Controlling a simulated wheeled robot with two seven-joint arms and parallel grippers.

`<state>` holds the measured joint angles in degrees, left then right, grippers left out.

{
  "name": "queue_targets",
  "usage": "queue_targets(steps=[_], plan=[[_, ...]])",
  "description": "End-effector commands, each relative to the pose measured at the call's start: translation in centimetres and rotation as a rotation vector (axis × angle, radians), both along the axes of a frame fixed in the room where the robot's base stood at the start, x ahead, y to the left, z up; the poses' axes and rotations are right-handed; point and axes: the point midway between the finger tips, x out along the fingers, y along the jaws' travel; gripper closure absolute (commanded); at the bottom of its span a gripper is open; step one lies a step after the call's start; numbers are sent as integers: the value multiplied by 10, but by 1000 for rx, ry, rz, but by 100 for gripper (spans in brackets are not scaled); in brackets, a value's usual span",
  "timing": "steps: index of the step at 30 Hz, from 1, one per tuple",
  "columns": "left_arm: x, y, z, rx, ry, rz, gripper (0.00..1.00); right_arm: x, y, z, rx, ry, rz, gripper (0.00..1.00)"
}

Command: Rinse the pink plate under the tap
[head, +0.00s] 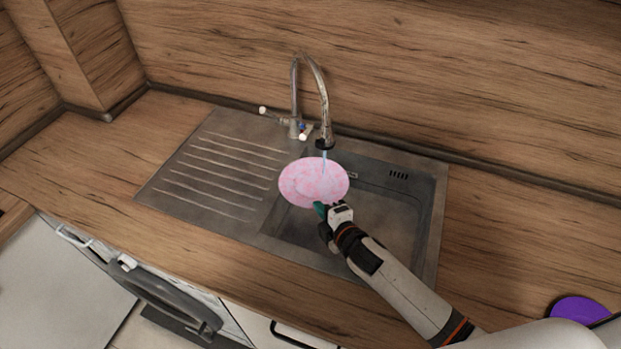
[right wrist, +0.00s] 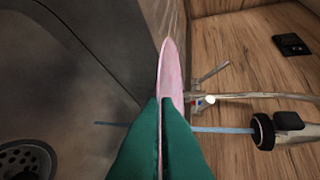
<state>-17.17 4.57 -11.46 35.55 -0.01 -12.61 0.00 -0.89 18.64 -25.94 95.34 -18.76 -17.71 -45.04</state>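The pink plate (head: 314,182) is held over the sink basin, below the tap (head: 312,95). Water (head: 324,155) runs from the spout down to the plate in the head view. My right gripper (head: 322,210) is shut on the plate's near rim. In the right wrist view, the green fingers (right wrist: 162,135) pinch the plate (right wrist: 170,75), seen edge-on. The water stream (right wrist: 222,130) there passes behind the fingers. The spout end (right wrist: 265,131) shows at the right of that view. My left gripper is not in view.
The steel sink (head: 415,240) has a ribbed drainboard (head: 215,170) on its left. The drain (right wrist: 25,160) shows in the right wrist view. Wooden splashback stands close behind the tap. A purple object (head: 580,309) lies at the lower right.

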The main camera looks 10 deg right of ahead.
Motion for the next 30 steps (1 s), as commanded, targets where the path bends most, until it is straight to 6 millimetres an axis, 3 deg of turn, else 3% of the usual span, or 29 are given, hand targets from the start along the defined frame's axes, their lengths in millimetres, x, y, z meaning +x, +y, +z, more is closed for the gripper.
queue_targets(steps=[21, 30], plan=[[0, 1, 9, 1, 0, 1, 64, -53, 23, 1, 1, -1, 0, 100], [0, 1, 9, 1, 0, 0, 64, -60, 26, 2, -1, -3, -1, 100]])
